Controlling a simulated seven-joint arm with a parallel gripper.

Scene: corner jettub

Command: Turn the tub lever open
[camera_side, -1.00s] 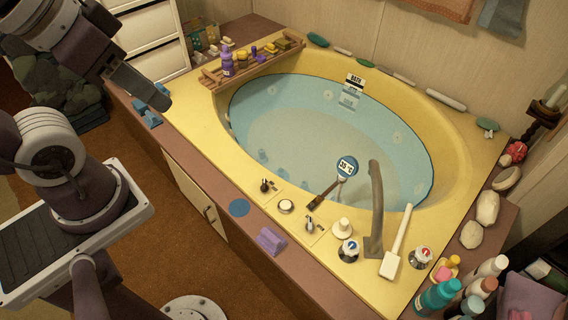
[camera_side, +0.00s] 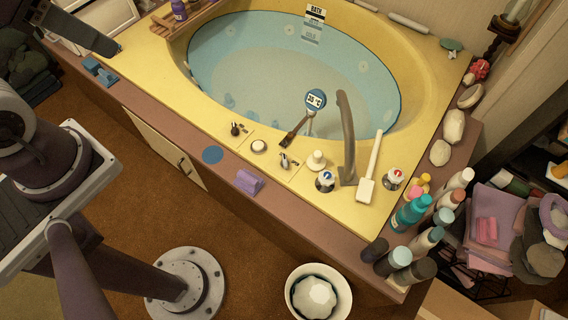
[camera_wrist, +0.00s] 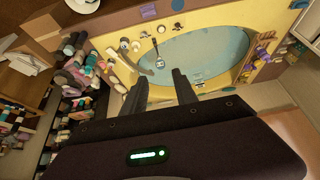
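The yellow tub (camera_side: 425,60) is full of blue water. On its front deck stand a small dark lever fitting (camera_side: 236,128) and a metal lever fitting (camera_side: 285,161), each on a plate. I cannot tell which is the task's lever, or how far either is turned. My gripper (camera_side: 112,46) is at the upper left in the side view, away from both fittings. In the wrist view my gripper (camera_wrist: 159,76) has its two dark fingers apart with nothing between them. The tub shows beyond them, and the fittings there are small.
A tall curved spout (camera_side: 347,140), a white-handled brush (camera_side: 371,170), and blue-marked (camera_side: 325,181) and red-marked (camera_side: 394,178) knobs crowd the deck's right. A purple cloth (camera_side: 249,182) lies on the front ledge. Bottles (camera_side: 411,212) stand at the right corner. A white basin (camera_side: 318,292) is below.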

